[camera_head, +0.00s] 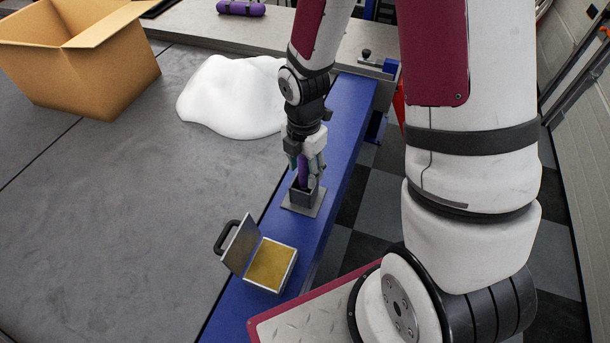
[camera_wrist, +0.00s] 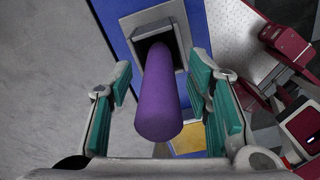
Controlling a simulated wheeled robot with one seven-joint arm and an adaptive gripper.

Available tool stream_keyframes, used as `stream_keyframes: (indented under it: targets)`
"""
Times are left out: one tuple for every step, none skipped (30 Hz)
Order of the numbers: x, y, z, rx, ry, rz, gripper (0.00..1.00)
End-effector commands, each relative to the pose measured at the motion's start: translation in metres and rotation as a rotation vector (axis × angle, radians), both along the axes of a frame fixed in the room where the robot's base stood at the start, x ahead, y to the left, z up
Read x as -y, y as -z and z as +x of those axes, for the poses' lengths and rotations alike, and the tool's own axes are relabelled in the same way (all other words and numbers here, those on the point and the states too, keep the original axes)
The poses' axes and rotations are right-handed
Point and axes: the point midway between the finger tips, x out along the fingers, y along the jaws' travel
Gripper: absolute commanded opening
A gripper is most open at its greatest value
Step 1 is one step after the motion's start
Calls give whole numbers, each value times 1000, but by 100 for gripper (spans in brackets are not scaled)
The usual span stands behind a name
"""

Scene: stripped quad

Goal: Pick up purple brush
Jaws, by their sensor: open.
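The purple brush (camera_wrist: 158,102) stands upright in a square grey holder (camera_wrist: 135,32), its purple handle pointing up toward the wrist camera. In the head view, the holder (camera_head: 302,198) sits on the blue table edge, and part of the purple handle (camera_head: 303,170) shows between my fingers. My gripper (camera_wrist: 165,95) is open, with one teal-padded finger on each side of the handle. Gaps show between the handle and both pads. In the head view, my gripper (camera_head: 305,163) is right above the holder. The lower end of the brush is hidden inside the holder.
A hinged case (camera_head: 270,265) with a yellow inside lies open near the holder. A white lump (camera_head: 230,95) and a cardboard box (camera_head: 95,65) stand on the grey surface (camera_head: 110,200). A purple roll (camera_head: 240,8) lies at the back. The grey surface's front left is clear.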

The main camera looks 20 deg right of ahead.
Motion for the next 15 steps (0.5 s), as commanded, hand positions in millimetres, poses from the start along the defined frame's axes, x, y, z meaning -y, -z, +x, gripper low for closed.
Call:
stream_keyframes:
  targets:
    - [0, 5, -1, -2, -1, 0, 46]
    - [0, 7, -1, -2, -1, -1, 46]
    - [0, 9, 0, -1, -1, 0, 46]
    - [0, 10, 0, 0, -1, 0, 46]
    - [0, 11, 0, 0, -1, -1, 46]
    - [0, 12, 0, 1, 0, 0, 46]
    - [0, 12, 0, 1, 0, 0, 46]
    - [0, 12, 1, 1, 0, 0, 46]
    - [0, 12, 1, 1, 0, 0, 46]
    - [0, 12, 1, 1, 0, 0, 46]
    - [0, 11, 1, 1, 0, 0, 46]
    - [0, 11, 1, 1, 0, 0, 41]
    - [0, 11, 1, 1, 0, 0, 34]
    - [0, 11, 1, 1, 0, 0, 27]
    - [0, 11, 1, 1, 0, 0, 18]
